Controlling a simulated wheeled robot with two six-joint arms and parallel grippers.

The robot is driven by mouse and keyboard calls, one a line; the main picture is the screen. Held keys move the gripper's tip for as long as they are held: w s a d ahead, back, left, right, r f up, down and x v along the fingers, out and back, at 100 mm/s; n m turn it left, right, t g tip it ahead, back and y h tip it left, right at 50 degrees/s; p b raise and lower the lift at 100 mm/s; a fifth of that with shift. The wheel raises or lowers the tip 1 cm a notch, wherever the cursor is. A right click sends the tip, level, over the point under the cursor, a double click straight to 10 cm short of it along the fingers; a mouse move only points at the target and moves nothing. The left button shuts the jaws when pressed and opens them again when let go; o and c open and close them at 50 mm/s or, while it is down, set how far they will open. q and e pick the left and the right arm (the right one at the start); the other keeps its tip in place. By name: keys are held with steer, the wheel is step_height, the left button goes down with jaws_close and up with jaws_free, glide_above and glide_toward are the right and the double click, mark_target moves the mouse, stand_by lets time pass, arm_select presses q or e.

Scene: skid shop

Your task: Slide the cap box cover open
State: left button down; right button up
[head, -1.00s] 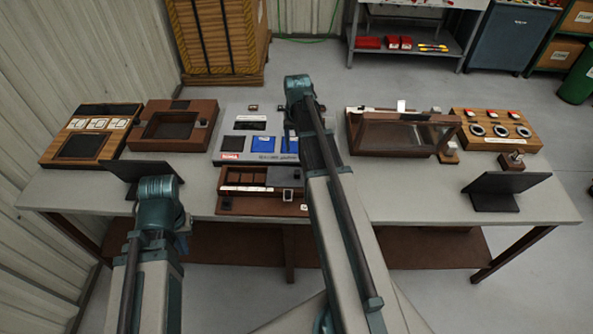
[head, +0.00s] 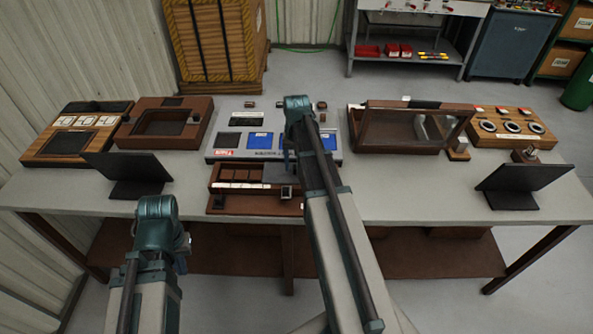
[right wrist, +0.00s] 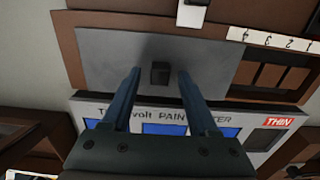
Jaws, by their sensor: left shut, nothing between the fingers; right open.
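The cap box (head: 230,206) is a low brown box at the front middle of the table. Its white numbered strip and several open compartments show on its left side. A flat grey cover (head: 277,173) lies over its right part, partly behind my right arm. In the right wrist view the cover (right wrist: 100,62) has a small dark knob (right wrist: 160,76). My right gripper (right wrist: 159,72) is open, its fingers on either side of the knob with gaps on both sides. My left gripper (head: 184,250) is shut and empty, in front of the table; its fingertips are hard to make out.
A grey panel with blue windows (head: 222,142) stands behind the box. A black stand (head: 133,170) is to the left and another black stand (head: 510,190) to the right. A glass-lidded brown case (head: 385,143) is behind right. Bare tabletop (head: 410,190) lies right of the box.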

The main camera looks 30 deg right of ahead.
steer(key=shift+f, duration=0.1)
jaws_close()
stand_by(0.3)
stand_by(1.1)
